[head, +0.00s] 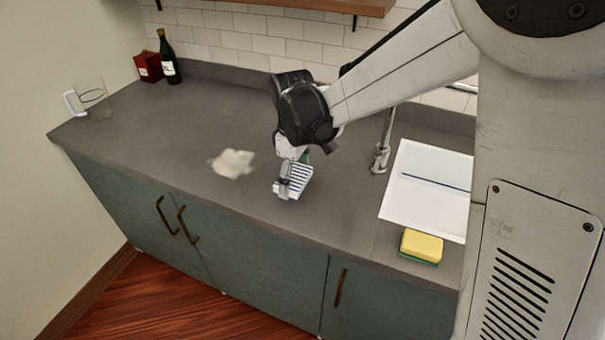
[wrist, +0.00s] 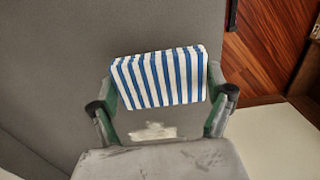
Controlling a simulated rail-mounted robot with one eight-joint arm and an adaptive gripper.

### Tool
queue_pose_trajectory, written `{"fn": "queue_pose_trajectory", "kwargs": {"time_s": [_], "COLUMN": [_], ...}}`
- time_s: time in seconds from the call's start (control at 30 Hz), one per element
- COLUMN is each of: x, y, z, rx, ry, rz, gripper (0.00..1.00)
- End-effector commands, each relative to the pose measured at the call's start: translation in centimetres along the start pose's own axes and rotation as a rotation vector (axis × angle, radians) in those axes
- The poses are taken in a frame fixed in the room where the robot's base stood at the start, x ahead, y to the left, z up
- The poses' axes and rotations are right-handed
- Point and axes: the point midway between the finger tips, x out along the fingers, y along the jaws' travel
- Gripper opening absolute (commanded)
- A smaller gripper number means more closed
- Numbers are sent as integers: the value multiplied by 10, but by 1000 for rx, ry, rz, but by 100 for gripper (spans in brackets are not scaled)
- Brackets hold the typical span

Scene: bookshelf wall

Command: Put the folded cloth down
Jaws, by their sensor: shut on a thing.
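The folded cloth (head: 298,178) has blue and white stripes. My gripper (head: 288,184) is shut on it over the grey countertop in the head view. In the wrist view the cloth (wrist: 160,77) sits between the two fingers of my gripper (wrist: 160,88), one at each side edge. I cannot tell whether the cloth touches the counter. A pale, cream-coloured patch (head: 232,163) lies on the counter to the left of my gripper. The patch also shows in the wrist view (wrist: 153,132).
A white sink (head: 413,205) with a faucet (head: 381,155) is to the right. A yellow and green sponge (head: 421,246) lies near the front edge. A glass pitcher (head: 95,101), red box (head: 148,67) and dark bottle (head: 169,60) stand at the far left. The counter (head: 150,130) between is clear.

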Motion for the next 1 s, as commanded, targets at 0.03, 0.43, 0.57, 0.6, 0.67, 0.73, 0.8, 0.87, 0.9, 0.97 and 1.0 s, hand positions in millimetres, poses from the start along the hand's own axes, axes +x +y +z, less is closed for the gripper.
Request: {"fn": "queue_pose_trajectory", "kwargs": {"time_s": [0.03,0.43,0.57,0.6,0.67,0.73,0.8,0.87,0.9,0.97,1.0], "x": [5,30,49,52,55,55,54,54,55,57,58], "y": [6,16,16,16,16,16,16,16,16,16,16], "z": [6,16,16,17,17,17,17,17,17,17,17], "rx": [3,0,0,0,0,0,0,0,0,0,0], "ry": [0,0,0,0,0,0,0,0,0,0,0], "rz": [0,0,0,0,0,0,0,0,0,0,0], "gripper": [52,52,52,52,52,52,52,52,52,52,52]}}
